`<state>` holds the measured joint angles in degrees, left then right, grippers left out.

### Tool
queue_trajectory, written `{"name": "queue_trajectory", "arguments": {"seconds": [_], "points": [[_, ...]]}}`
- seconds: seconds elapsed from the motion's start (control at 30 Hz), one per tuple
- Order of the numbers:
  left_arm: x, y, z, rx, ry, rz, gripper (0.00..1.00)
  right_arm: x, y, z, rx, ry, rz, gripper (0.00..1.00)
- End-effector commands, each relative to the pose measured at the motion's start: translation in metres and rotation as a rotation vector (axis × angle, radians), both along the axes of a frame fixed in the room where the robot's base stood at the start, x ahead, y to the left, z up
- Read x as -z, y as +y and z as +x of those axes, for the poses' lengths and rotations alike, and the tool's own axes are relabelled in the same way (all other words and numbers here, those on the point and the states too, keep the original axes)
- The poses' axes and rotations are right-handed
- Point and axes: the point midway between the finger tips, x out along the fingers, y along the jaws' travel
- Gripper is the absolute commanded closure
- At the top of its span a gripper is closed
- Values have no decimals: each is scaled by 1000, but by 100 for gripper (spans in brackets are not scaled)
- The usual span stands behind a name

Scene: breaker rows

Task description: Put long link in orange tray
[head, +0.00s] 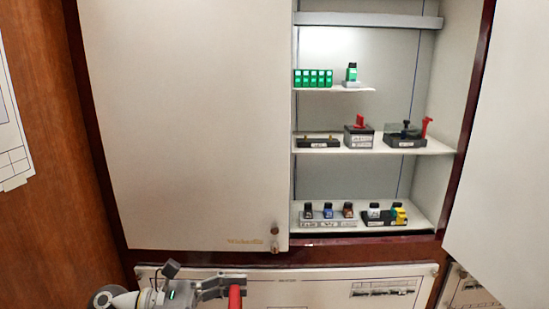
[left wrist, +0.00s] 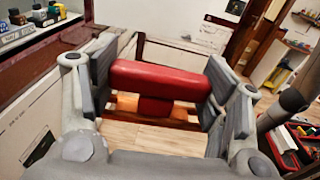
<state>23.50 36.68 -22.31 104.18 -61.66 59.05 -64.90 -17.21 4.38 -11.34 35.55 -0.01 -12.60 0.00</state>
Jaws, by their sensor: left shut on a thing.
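My left gripper (head: 228,289) is at the bottom of the head view, below the open cabinet. It is shut on a red T-shaped piece (left wrist: 160,80), which spans the gap between its two grey fingers in the left wrist view. In the head view a narrow part of the red piece (head: 235,297) shows at the fingertips. I cannot tell whether this piece is the long link. I cannot make out an orange tray for certain; an orange-brown strip (left wrist: 125,103) shows behind the red piece. My right gripper is in neither view.
The open cabinet has a top shelf (head: 330,89) with green blocks, a middle shelf (head: 440,147) with red-handled devices, and a bottom shelf (head: 420,222) with several small breakers. A closed door panel (head: 180,120) stands left. Red bins (left wrist: 283,150) sit at the wrist view's lower right.

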Motion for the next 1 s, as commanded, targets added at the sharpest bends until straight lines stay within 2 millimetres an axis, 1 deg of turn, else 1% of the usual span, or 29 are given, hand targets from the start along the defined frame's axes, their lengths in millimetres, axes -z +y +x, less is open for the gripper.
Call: {"name": "queue_trajectory", "arguments": {"seconds": [0.03,0.2,0.4,0.5,0.6,0.77,1.0], "points": [[5,12,3,-18,2,3,59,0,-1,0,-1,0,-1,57],[14,44,8,-64,2,3,59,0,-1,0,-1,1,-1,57],[21,76,13,-109,-1,3,59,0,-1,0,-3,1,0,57],[24,88,13,-128,-1,2,59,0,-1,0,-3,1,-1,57],[32,77,10,-149,1,-1,59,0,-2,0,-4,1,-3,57],[44,66,5,-201,0,0,59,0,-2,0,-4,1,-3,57],[65,51,-11,-339,2,0,59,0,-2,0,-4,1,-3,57]]}}
